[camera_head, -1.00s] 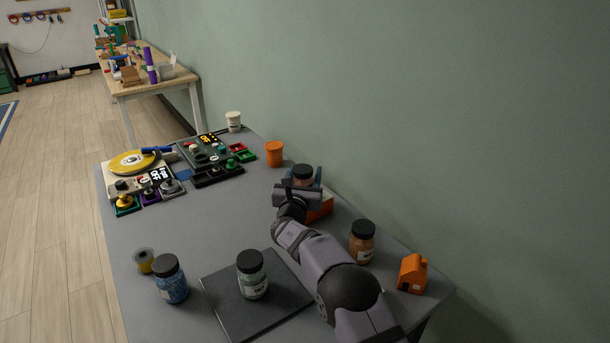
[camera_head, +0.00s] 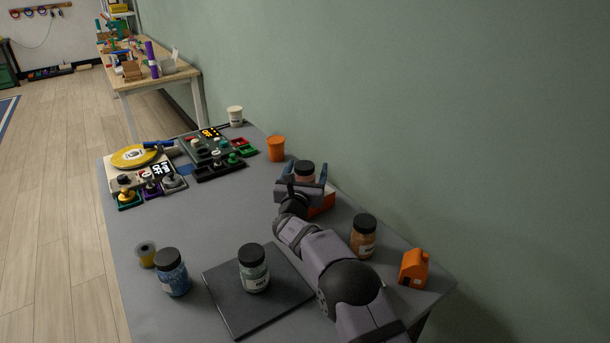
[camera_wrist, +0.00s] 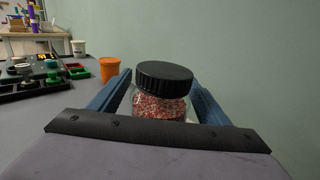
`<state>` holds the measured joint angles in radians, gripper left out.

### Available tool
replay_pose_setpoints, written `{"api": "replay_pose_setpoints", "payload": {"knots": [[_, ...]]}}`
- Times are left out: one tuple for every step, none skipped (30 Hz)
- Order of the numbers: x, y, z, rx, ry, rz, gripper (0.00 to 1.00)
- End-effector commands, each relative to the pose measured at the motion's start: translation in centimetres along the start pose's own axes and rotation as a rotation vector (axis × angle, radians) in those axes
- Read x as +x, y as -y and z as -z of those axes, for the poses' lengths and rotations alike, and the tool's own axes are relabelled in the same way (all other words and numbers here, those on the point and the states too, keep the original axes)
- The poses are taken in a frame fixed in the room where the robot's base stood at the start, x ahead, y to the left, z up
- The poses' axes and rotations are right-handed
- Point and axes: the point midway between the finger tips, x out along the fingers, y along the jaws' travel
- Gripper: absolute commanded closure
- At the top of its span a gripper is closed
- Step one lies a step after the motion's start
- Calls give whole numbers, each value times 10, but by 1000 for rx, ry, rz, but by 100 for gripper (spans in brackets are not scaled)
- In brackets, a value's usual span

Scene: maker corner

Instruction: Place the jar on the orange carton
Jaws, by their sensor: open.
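A jar (camera_head: 304,171) with a black lid and red and white grains inside stands upright between the fingers of my gripper (camera_wrist: 160,82). The jar also shows in the wrist view (camera_wrist: 160,106), with one blue finger on each side of it. My gripper is open around the jar. The orange carton (camera_head: 322,208) is directly under the jar and gripper in the head view, mostly covered by them. The jar's base is hidden, so its contact with the carton's top cannot be seen.
An orange cup (camera_head: 276,148) stands behind the carton.

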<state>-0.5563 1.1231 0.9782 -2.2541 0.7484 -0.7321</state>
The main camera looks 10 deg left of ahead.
Motion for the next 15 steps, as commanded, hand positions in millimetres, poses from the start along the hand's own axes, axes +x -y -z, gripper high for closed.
{"api": "replay_pose_setpoints", "payload": {"knots": [[0, 0, -3, 0, 0, 0, 29], [-1, 0, -2, 0, 0, 0, 29], [-3, 0, -1, 0, 0, 0, 29], [-4, 0, -1, 0, 0, 0, 29], [-6, 0, -1, 0, 0, 0, 29], [-9, 0, -1, -1, 0, 0, 29], [-11, -1, -1, -1, 0, 0, 29], [-14, -1, -1, -1, -1, -1, 29], [-18, -1, -1, 0, -1, 0, 29], [-20, -1, -2, 0, 0, -1, 29], [-24, -1, -1, -1, 0, -1, 29], [-28, -1, -1, -1, 0, -2, 29], [-31, -1, -2, 0, 1, -2, 29], [-34, -1, -1, 0, 0, -1, 29], [-39, -1, -1, -1, 0, -2, 29]]}}
